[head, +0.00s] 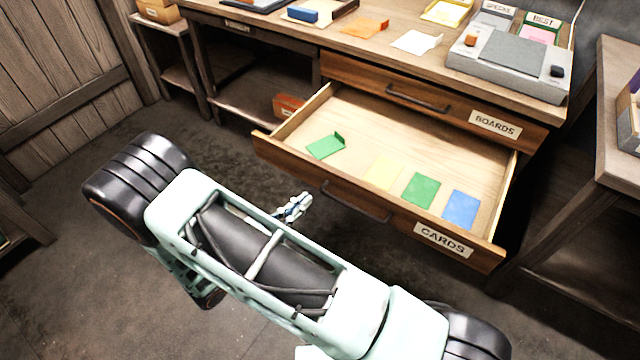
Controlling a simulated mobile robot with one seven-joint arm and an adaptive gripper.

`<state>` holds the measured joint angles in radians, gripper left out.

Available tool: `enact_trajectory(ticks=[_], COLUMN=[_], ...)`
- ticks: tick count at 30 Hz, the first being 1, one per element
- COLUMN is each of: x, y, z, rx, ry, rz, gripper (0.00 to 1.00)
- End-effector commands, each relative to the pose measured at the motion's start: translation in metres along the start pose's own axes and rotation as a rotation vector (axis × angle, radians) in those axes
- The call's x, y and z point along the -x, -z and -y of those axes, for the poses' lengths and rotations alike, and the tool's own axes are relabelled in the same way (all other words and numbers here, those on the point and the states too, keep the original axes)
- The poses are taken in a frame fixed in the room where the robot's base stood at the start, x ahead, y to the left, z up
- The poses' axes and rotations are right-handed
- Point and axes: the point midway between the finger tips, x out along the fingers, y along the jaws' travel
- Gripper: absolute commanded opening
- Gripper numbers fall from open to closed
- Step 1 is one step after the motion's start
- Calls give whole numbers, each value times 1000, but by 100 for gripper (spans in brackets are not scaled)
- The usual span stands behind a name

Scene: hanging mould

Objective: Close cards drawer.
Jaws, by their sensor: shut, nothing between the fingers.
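The cards drawer (295,165) is pulled well out from the desk, below the shut boards drawer. Its front carries a "CARDS" label (443,240) and a dark bar handle (355,203). Inside lie a folded green card (325,146), a flat yellow card (383,172), a flat green card (421,190) and a blue card (461,209). My gripper (304,203) is shut and empty. In the picture it sits just left of the handle, in front of the drawer front. I cannot tell whether it touches the drawer.
The boards drawer (440,105) is shut above. The desk top (390,65) holds a grey device (510,60), papers and blocks. A shelf unit (175,75) stands at the left and a side table (615,130) at the right. Floor in front of the drawer is open.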

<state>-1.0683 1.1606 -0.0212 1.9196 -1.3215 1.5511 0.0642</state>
Motion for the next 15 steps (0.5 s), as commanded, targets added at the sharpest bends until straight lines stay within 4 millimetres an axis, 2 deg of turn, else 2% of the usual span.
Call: enact_trajectory(ticks=[1,3,6,11,15], x=[5,11,16,11,-10], y=[24,40,53,57,57], z=[4,7,9,8,6], rx=[45,86,120,132,131], ry=[-40,-83,-120,-133,-129], rz=[4,7,8,9,9], gripper=[0,0,0,0,0])
